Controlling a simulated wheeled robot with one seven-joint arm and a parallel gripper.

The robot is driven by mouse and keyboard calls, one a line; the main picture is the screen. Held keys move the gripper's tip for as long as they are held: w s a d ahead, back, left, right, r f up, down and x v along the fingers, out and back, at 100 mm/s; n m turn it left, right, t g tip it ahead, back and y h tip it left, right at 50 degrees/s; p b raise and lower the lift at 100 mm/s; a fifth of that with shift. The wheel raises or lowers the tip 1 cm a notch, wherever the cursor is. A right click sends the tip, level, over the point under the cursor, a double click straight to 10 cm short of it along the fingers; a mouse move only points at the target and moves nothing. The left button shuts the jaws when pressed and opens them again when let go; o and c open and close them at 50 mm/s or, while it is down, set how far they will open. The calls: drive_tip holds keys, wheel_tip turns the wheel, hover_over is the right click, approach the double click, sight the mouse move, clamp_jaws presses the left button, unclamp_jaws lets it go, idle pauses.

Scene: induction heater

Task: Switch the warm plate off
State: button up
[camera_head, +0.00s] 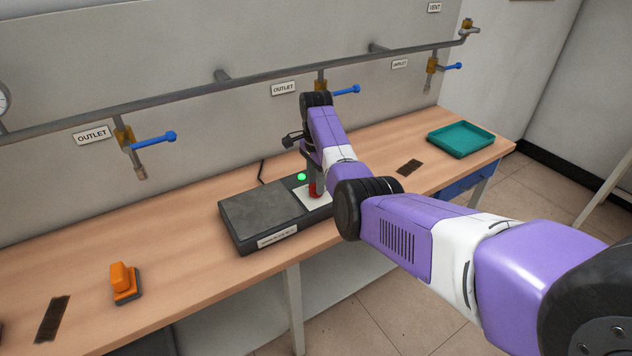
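The warm plate (262,212) is a low dark grey box on the wooden bench, with a label on its front edge. At its right end is a white panel (306,198) with a lit green light (301,177) behind it. A red part (315,190) shows on the panel, partly hidden by my arm. My gripper (314,183) is over this panel, pointing down at the red part. Whether it touches the red part, and how its fingers stand, I cannot tell.
An orange object (124,283) stands on the bench at the left. A teal tray (461,139) is at the far right. A pipe (230,84) with blue-handled valves (154,138) runs along the wall behind. Bench space left of the plate is mostly clear.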

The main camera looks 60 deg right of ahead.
clamp_jaws()
drive_tip(key=shift+n, duration=0.3)
drive_tip(key=n+p, duration=0.1)
drive_tip(key=n, duration=0.2)
drive_tip(key=shift+r+p, duration=0.1)
drive_tip(key=shift+p, duration=0.2)
drive_tip(key=n+p, duration=0.1)
drive_tip(key=n, duration=0.3)
drive_tip(key=n+p, duration=0.1)
drive_tip(key=n, duration=0.9)
drive_tip(key=shift+n, duration=0.3)
